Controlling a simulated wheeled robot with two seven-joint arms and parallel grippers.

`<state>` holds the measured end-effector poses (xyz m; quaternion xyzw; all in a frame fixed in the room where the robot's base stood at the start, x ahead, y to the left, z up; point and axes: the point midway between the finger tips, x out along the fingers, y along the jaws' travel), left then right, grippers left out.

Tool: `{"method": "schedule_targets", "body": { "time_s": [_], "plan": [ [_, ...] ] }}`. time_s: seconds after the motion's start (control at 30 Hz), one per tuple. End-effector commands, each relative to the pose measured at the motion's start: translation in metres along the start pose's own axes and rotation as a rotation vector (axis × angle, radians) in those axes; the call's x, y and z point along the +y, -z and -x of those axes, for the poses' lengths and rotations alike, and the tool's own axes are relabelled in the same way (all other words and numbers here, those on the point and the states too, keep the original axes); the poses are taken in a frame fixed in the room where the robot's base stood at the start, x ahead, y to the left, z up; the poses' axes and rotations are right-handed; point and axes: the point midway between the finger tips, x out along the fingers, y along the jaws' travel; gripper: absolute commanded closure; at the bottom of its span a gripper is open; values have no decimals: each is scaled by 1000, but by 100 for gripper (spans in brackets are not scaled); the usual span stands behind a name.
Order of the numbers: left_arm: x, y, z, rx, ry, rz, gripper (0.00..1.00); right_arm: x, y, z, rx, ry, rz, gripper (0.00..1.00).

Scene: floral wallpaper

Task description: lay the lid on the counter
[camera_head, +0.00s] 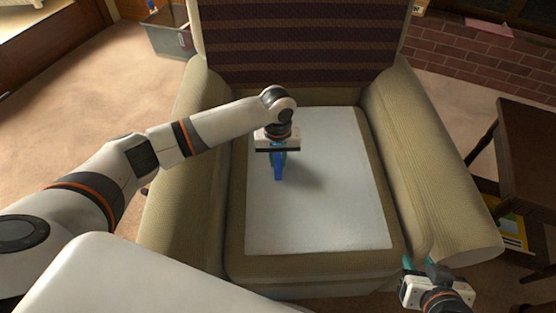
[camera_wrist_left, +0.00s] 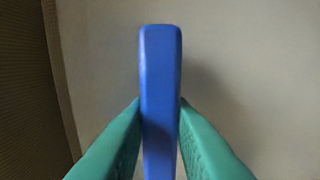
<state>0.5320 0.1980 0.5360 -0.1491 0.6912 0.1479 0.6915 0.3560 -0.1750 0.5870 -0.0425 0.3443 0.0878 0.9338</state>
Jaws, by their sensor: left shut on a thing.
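A blue elongated piece (camera_head: 278,172), which I take to be the lid, is held by my left gripper (camera_head: 279,153) over the pale flat board on the armchair seat. In the left wrist view the blue piece (camera_wrist_left: 160,90) stands lengthwise between the two green fingers (camera_wrist_left: 160,125), which press on its sides. A shadow falls beside it; I cannot tell whether it touches the board. The pale board (camera_head: 330,215) lies flat on the seat and is otherwise bare. My right gripper (camera_head: 408,263) is at the lower right, beside the chair front; its fingers are mostly hidden.
The armchair's left arm (camera_head: 185,170) and right arm (camera_head: 425,165) rise on both sides of the seat. A dark wooden side table (camera_head: 530,140) stands at the right. A grey bin (camera_head: 168,38) stands on the carpet at the back left.

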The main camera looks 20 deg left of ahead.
Motion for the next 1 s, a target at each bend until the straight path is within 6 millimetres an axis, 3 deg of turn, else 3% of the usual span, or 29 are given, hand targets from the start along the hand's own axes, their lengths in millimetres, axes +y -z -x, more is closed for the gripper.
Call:
{"method": "schedule_targets", "body": {
  "time_s": [0.5,0.53,0.67,1.0],
  "plan": [
    [-1,0,-3,-1,3,-1,100,0,0,1,3,0,0,65],
    [0,0,-4,0,0,-1,79,0,1,1,8,0,0,65],
    [0,0,-4,0,1,-1,58,0,1,0,9,1,0,65],
    [0,0,-3,-1,1,-1,58,0,1,0,1,1,0,65]
  ]
}}
